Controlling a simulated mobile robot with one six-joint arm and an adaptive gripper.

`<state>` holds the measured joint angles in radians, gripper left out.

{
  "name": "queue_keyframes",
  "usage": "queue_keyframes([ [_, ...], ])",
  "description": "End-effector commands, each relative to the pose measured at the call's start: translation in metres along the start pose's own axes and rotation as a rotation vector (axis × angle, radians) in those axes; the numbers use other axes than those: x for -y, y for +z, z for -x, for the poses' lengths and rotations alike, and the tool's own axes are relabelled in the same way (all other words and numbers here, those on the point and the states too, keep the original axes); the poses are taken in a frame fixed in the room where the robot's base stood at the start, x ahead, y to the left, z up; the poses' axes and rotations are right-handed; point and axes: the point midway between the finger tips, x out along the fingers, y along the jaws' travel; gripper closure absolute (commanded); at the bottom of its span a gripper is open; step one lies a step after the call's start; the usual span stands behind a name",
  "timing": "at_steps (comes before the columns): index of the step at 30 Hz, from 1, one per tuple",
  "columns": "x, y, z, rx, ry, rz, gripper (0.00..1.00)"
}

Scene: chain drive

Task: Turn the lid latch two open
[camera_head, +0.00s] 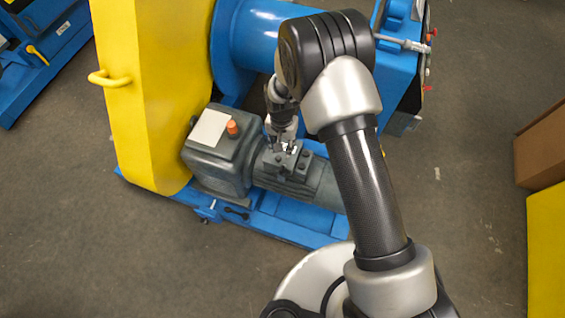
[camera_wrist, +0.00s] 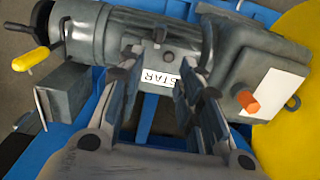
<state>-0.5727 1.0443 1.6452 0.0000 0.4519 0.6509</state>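My gripper (camera_head: 283,143) is over the small dark terminal box (camera_head: 288,163) on top of the grey motor. In the wrist view my gripper (camera_wrist: 168,78) has its two fingers spread, one on each side of the box, with a gap between them. Between the fingers lies a white label reading "STAR" (camera_wrist: 160,81), partly hidden. Small dark round pieces (camera_wrist: 168,57) sit on the box lid beyond the label. I cannot tell which piece is latch two, nor whether a finger touches the box.
A grey gearbox (camera_head: 215,165) with an orange cap (camera_wrist: 248,102) and a white plate stands beside the box. The tall yellow guard (camera_head: 150,90) is at the left. A yellow-handled lever (camera_wrist: 30,59) shows in the wrist view.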

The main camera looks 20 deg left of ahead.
Motion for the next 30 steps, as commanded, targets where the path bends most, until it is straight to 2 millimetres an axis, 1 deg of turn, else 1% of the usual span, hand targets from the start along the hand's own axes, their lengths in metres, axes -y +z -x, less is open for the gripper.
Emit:
queue_keyframes([
  [5,-0.001,0.001,-0.029,0.002,0.001,0.0,0.67],
  [15,-0.001,0.001,-0.104,0.002,0.001,0.0,0.67],
  [21,-0.001,0.001,-0.143,0.002,0.001,0.0,0.67],
  [24,-0.001,0.001,-0.156,0.002,0.001,0.0,0.67],
  [30,-0.001,0.0,-0.169,0.0,0.0,0.0,0.67],
])
